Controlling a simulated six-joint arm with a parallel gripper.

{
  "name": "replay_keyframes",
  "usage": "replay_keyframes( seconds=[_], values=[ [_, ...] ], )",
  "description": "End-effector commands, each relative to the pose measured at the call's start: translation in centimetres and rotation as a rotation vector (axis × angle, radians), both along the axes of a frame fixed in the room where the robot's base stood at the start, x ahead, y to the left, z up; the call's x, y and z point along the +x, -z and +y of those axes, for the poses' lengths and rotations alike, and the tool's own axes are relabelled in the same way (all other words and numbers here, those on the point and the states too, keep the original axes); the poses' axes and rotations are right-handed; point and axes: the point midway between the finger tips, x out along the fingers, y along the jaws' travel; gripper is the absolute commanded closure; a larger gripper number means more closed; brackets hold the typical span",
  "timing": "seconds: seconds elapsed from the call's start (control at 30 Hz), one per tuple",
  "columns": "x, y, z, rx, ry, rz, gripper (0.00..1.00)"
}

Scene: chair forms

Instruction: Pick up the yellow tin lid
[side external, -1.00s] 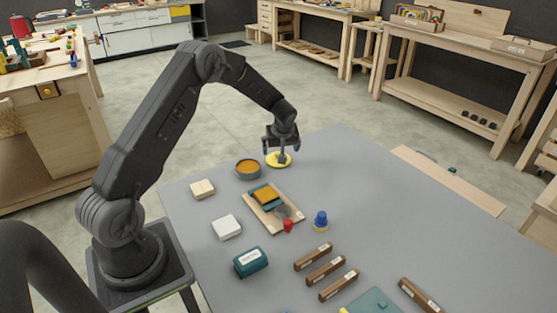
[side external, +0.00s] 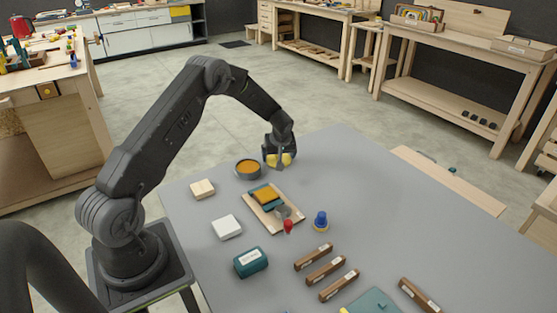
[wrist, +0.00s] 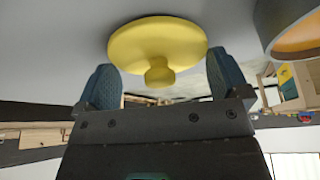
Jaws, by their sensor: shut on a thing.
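The yellow tin lid (side external: 287,160) is a round disc with a small knob, at the far end of the grey table. My gripper (side external: 279,160) is around it and hides part of it in the side view. In the wrist view the lid (wrist: 157,42) sits between the two blue-padded fingers of my gripper (wrist: 165,82), its knob towards the palm. My gripper is shut on the lid. I cannot tell whether the lid is clear of the tabletop.
A round grey tin (side external: 248,177) with orange inside stands just left of the lid. The table right of the lid (side external: 370,180) is clear.

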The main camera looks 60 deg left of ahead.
Motion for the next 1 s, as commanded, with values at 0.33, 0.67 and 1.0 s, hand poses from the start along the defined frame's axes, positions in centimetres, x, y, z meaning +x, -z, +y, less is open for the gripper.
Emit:
replay_keyframes(
  seconds=[0.33, 0.67, 1.0],
  values=[
    [0.0, -0.7, 0.0, 0.0, -0.001, -0.002, 0.29],
    [-1.9, -5.5, 1.3, 0.001, -0.006, -0.001, 0.29],
    [-7.8, -9.6, 5.0, 0.001, -0.004, -0.002, 0.29]
  ],
)
